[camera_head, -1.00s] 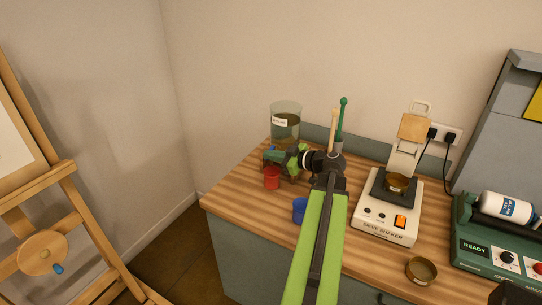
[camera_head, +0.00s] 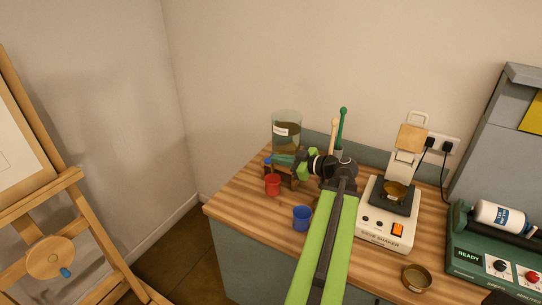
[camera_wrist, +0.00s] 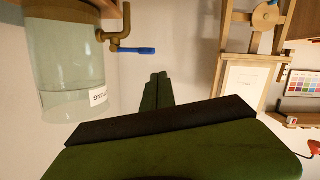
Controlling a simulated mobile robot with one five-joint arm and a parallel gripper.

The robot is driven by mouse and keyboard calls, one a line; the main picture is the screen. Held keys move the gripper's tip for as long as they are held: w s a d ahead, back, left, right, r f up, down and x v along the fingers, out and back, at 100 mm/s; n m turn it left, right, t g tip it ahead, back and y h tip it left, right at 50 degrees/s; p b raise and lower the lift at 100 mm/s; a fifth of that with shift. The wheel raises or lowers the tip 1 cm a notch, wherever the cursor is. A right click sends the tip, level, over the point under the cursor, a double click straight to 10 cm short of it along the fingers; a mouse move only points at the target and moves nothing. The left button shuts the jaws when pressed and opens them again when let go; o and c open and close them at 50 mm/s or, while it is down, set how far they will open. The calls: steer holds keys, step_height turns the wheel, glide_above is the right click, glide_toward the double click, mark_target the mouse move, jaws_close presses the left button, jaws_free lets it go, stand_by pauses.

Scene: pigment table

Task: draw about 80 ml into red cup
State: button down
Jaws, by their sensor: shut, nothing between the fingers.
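The red cup (camera_head: 272,185) stands upright on the wooden worktop near its left end. Its inside is too small to read. Behind it stands a clear tank (camera_head: 287,128) with a white label and darker liquid in its lower part. In the wrist view, which is upside down, the tank (camera_wrist: 68,65) is at the left. Its brass tap (camera_wrist: 119,40) has a blue lever (camera_wrist: 136,50).
A blue cup (camera_head: 302,218) stands right of the red cup, close to my arm. The sieve shaker (camera_head: 388,215), a loose brass sieve (camera_head: 416,278) and a green roller machine (camera_head: 495,250) are further right. Tools stand in a holder behind my arm. An easel (camera_head: 50,240) is left.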

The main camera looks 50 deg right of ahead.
steer(key=p+v, duration=0.1)
steer(key=v, duration=0.5)
steer(key=shift+s, duration=0.2)
steer(key=w+a+f+n+g+y, duration=0.1)
steer(key=w+a+n+g+y, duration=0.2)
steer(key=w+a, duration=0.85)
steer(key=w+a+f+n+g+y, duration=0.15)
steer(key=w+a+n+y, duration=0.25)
steer(key=w+a, duration=0.8)
steer(key=s+a+f+g+h, duration=0.1)
steer(key=a+f+g, duration=0.25)
steer(key=a, duration=0.75)
steer(key=s+a+f+g+h, duration=0.1)
steer(key=a+f+g, duration=0.3)
steer(key=a, duration=0.7)
steer(key=s+a+f+g, duration=0.15)
steer(key=a+f, duration=0.35)
steer(key=a, duration=0.6)
steer(key=s+d+f+m+g+h, duration=0.1)
steer(key=s+d+f+m+h, duration=0.1)
steer(key=d+m+h, duration=0.4)
steer(key=d+f+m, duration=0.1)
steer(key=m, duration=0.4)
steer(key=shift+d+f+g+h, duration=0.15)
steer(key=shift+d+g+h, duration=0.05)
steer(key=shift+g+h, duration=0.15)
